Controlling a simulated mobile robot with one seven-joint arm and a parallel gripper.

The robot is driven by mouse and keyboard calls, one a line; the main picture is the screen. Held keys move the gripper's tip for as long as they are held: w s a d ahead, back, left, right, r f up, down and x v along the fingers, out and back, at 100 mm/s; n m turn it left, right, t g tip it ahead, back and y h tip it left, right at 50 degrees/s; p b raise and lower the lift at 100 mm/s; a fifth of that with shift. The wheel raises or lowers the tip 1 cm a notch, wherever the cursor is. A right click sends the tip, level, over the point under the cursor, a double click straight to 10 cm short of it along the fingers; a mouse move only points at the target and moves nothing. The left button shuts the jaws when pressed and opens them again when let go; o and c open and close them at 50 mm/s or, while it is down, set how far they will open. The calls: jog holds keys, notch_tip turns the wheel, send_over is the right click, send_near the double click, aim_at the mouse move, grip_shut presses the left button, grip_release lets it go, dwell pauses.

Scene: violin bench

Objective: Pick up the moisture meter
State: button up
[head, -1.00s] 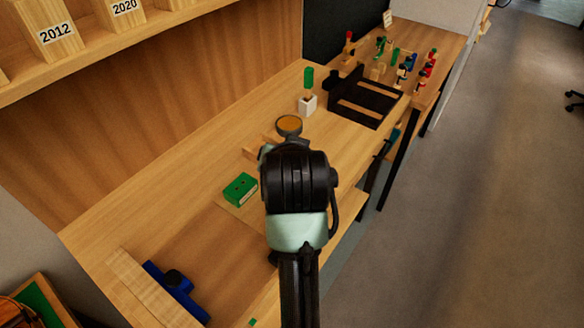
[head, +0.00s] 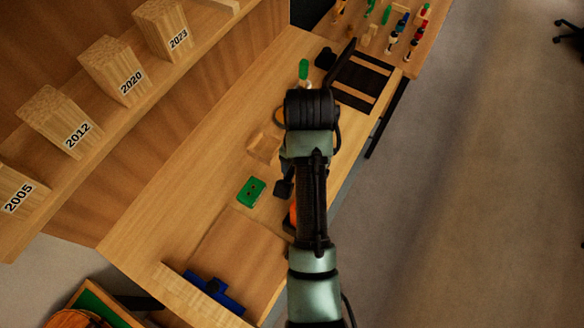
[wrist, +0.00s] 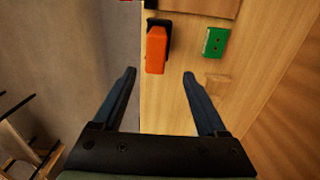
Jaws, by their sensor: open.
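An orange and black handheld device, which looks like the moisture meter (wrist: 156,50), lies on the bench near its front edge. In the head view my arm covers most of it, and only a strip of orange (head: 293,212) shows. My gripper (wrist: 160,73) is open and empty in the wrist view. Its two dark fingers point toward the orange device, which appears beyond and between the fingertips, apart from them.
A green block with two dark dots (wrist: 215,42) lies beside the device. A small wooden block (wrist: 217,84) is nearer the right finger. A blue tool (head: 215,291) lies at the bench's near end. A black rack (head: 362,82) stands farther along. Open floor lies beyond the front edge.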

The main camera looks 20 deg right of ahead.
jog(key=s+f+b, duration=0.2)
jog(key=f+b, duration=0.1)
jog(key=shift+s, duration=0.2)
jog(key=f, duration=0.2)
jog(key=w+f, duration=0.1)
jog(key=shift+f, duration=0.35)
jog(key=shift+s+f+p, duration=0.15)
jog(key=shift+f+p, duration=0.15)
jog(key=shift+p, duration=0.05)
notch_tip(320, 180, down, 5)
jog(key=shift+a+r+p, duration=0.1)
jog(key=shift+a+p, duration=0.05)
jog(key=shift+p, duration=0.6)
